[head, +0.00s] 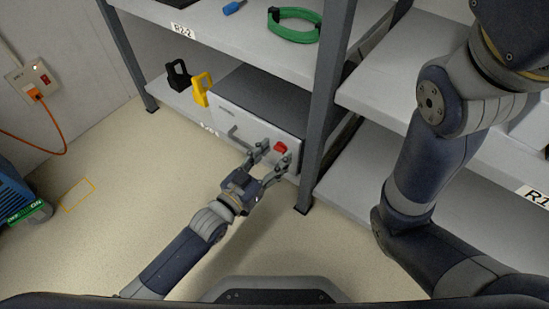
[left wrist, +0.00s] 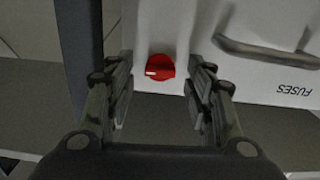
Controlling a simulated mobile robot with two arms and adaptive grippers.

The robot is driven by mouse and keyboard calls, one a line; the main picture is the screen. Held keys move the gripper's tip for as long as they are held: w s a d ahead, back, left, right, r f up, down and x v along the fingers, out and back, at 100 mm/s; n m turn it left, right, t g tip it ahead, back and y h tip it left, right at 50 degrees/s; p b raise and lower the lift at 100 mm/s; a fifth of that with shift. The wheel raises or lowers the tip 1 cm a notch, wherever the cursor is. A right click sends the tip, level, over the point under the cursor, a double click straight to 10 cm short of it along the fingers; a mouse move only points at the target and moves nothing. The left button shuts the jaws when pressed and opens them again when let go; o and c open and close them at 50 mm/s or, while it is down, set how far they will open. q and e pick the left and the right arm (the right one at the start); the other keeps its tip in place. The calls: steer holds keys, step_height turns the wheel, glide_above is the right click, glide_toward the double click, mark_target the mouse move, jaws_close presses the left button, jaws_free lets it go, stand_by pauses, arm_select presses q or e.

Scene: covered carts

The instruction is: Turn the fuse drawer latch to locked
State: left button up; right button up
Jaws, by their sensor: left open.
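The fuse drawer (head: 236,118) is a light grey box front with a bar handle (head: 240,137), on the lower shelf in the head view. Its red round latch (head: 281,147) sits at the right end of the front. In the left wrist view the latch (left wrist: 160,67) carries a white mark on its left side, and the word FUSES shows upside down. My left gripper (head: 272,159) is open, its fingers on either side of the latch; I cannot tell whether they touch it. In the left wrist view the fingers (left wrist: 160,85) flank the latch with gaps. My right gripper is not visible.
A grey shelf post (head: 327,95) stands close right of the drawer. A yellow padlock-shaped object (head: 201,90) and a black one (head: 179,77) stand left of it.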

arm_select(q)
steer(key=shift+w+d, duration=0.2)
steer(key=shift+w, duration=0.1)
steer(key=shift+c, duration=0.5)
steer(key=c, duration=1)
steer(key=shift+o, duration=0.2)
